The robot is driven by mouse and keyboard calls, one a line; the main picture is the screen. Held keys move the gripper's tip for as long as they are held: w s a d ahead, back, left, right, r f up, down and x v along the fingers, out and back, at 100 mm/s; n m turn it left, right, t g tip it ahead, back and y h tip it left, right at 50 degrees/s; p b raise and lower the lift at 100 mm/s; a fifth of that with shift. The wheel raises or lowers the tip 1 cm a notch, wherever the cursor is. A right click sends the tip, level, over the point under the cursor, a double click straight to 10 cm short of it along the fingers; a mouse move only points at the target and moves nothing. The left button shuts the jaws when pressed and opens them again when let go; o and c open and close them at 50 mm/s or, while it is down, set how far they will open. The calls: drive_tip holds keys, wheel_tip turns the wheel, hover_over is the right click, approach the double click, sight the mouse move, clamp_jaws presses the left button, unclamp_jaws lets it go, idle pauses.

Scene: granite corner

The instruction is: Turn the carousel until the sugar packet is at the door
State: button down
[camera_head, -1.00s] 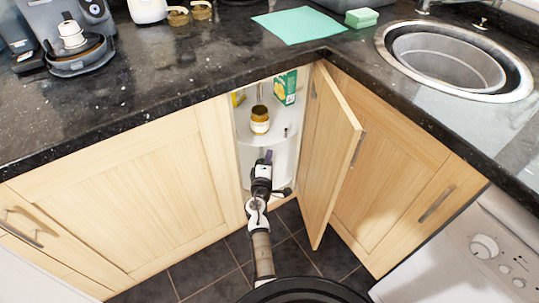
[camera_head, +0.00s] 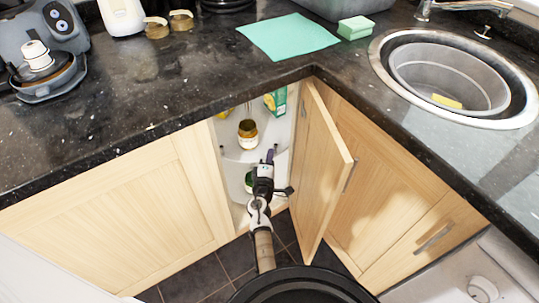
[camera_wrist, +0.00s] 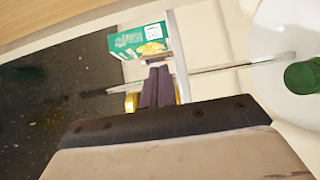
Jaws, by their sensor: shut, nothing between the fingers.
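The carousel's white upper shelf (camera_head: 238,152) shows through the open corner cabinet door (camera_head: 322,165). A jar with a golden-brown lid (camera_head: 247,134) stands at its front. A green box (camera_head: 276,101) stands behind it to the right, and also shows in the wrist view (camera_wrist: 138,40). A yellow item (camera_head: 222,113) is partly hidden at the back left; I cannot tell whether it is the sugar packet. A green-topped item (camera_head: 249,182) sits on the lower tier. My gripper (camera_head: 269,156), with purple fingers, is shut and empty at the cabinet opening.
The door's free edge stands close to the right of my arm. The left cabinet front (camera_head: 120,215) bounds the opening. The dark counter (camera_head: 180,70) overhangs it. In the wrist view, a metal post (camera_wrist: 177,50) and a rod (camera_wrist: 240,63) are near my fingers.

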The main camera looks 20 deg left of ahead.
idle(0.3)
drive_tip(key=shift+w+d+b, duration=0.65)
drive_tip(key=shift+w+d, duration=0.3)
drive_tip(key=shift+w, duration=0.05)
drive_tip(key=shift+s, duration=0.1)
